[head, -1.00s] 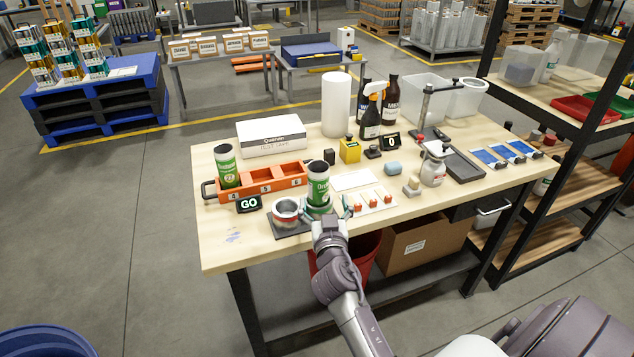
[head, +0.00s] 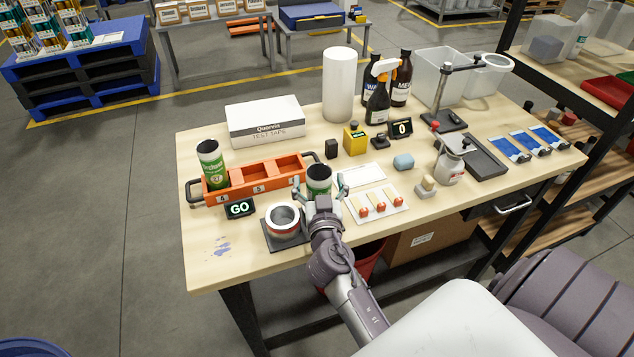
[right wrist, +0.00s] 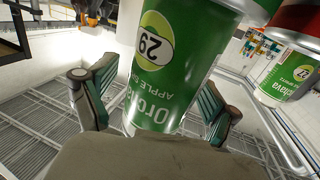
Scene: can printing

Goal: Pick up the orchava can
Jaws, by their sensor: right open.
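A green Orchava can (head: 318,181) with a dark open top stands upright near the table's front edge, right of the grey ring fixture. My right gripper (head: 319,186) is open, with one finger on each side of this can. In the right wrist view the can (right wrist: 165,62), marked 29 and "Apple", fills the space between the open fingers (right wrist: 150,95). A visible gap lies beside the left finger; contact at the right one is unclear. The can's base is hidden in the head view. Another green can (head: 212,166) stands in slot 4 of the orange tray (head: 262,193). My left gripper is out of view.
A GO sign (head: 239,208) and the ring fixture (head: 284,222) stand close on the left. A strip holder with red-tipped pieces (head: 377,207) is close on the right. A yellow box (head: 355,139) and spray bottle (head: 378,102) stand behind. The front left table corner is mostly clear.

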